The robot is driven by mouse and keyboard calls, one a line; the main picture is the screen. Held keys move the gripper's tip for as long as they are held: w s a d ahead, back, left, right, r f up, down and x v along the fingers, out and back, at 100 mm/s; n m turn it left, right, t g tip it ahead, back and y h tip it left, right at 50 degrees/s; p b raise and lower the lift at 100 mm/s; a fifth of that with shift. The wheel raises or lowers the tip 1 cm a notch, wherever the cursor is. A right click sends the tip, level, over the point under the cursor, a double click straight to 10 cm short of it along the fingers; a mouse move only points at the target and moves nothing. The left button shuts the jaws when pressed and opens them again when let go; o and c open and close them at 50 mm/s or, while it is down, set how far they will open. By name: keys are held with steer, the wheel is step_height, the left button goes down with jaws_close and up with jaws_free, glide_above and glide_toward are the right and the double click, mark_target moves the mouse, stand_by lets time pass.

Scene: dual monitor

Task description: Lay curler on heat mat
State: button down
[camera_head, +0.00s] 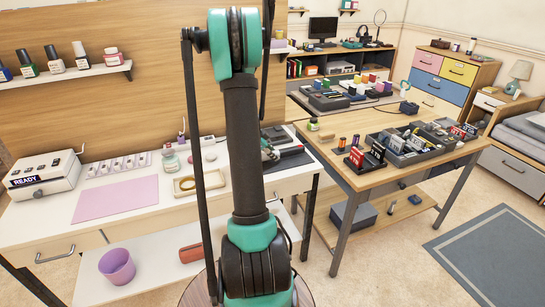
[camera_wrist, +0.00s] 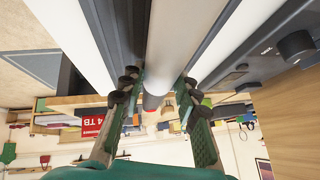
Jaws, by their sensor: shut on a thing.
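In the wrist view, my gripper (camera_wrist: 160,95) has its two green fingers on either side of a pale, rod-like curler (camera_wrist: 164,50) with a reddish-dark end. The fingers are shut on it. In the head view my arm hides most of the gripper and the curler is not clear. A dark grey mat (camera_head: 292,160) lies at the right end of the white table, partly behind my arm; it looks like the heat mat. Whether the curler touches it cannot be told.
A wooden table (camera_head: 365,182) with black organisers (camera_head: 410,150) stands to the right. A bottle shelf (camera_head: 70,74) hangs at the left.

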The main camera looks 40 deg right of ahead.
steer(key=shift+f, duration=0.75)
steer(key=shift+f, duration=0.25)
steer(key=c, duration=1.4)
jaws_free()
steer(key=shift+a+r, duration=0.25)
steer(key=shift+r, duration=0.25)
steer(key=w+v, duration=0.1)
steer(key=v, duration=1)
steer(key=s+a+f+n+t+y, duration=0.1)
steer(key=s+a+n+y, duration=0.1)
steer(key=s+a+n, duration=0.4)
steer(key=s+a+f+n+t+y, duration=0.1)
steer(key=s+a+n+y, duration=0.2)
steer(key=s+a+n, duration=0.4)
steer(key=s+a+f+n+t+y, duration=0.1)
steer(key=s+a+n, duration=0.6)
steer(key=a, duration=1)
steer(key=shift+s+a+f+n+t+y, duration=0.3)
steer(key=shift+f+n+y, duration=0.3)
steer(key=shift+n+y, duration=0.35)
